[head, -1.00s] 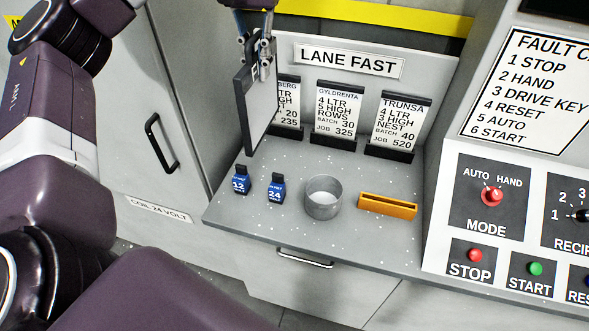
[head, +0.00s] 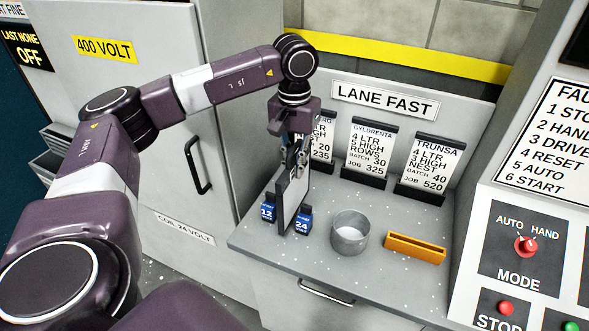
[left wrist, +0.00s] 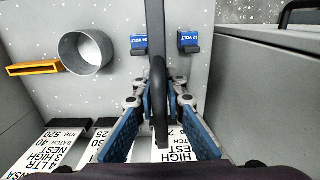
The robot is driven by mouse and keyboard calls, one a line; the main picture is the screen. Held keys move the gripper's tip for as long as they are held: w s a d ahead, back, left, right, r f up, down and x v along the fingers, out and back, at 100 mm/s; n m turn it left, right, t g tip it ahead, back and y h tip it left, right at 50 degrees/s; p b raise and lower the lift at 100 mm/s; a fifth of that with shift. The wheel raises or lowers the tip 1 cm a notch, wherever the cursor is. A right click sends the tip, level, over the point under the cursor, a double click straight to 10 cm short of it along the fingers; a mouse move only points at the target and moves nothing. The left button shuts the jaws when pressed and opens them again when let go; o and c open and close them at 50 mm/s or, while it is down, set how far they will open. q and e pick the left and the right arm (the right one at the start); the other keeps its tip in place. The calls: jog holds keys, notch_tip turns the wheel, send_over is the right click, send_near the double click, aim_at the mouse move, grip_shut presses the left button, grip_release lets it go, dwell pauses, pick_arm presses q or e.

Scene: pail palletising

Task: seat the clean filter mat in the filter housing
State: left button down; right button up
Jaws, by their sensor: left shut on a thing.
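A thin upright panel with a dark frame and light grey face (head: 294,204), which looks like the filter mat, is in my left gripper (head: 297,160). The gripper is shut on its upper part. In the left wrist view the panel (left wrist: 158,75) shows edge-on as a dark bar between the blue-padded fingers (left wrist: 158,125). I cannot make out a filter housing in either view. My right gripper is not in view.
Job cards (head: 372,150) stand behind. A control panel (head: 520,240) rises at right, a cabinet (head: 190,215) at left.

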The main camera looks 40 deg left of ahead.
pick_arm(q)
jog(key=shift+f, duration=1.15)
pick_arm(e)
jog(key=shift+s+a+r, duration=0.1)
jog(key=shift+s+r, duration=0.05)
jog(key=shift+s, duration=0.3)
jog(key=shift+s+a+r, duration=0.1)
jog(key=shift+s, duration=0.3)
pick_arm(q)
jog(key=shift+f, duration=0.1)
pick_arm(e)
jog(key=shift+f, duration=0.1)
pick_arm(q)
jog(key=c, duration=2)
grip_release()
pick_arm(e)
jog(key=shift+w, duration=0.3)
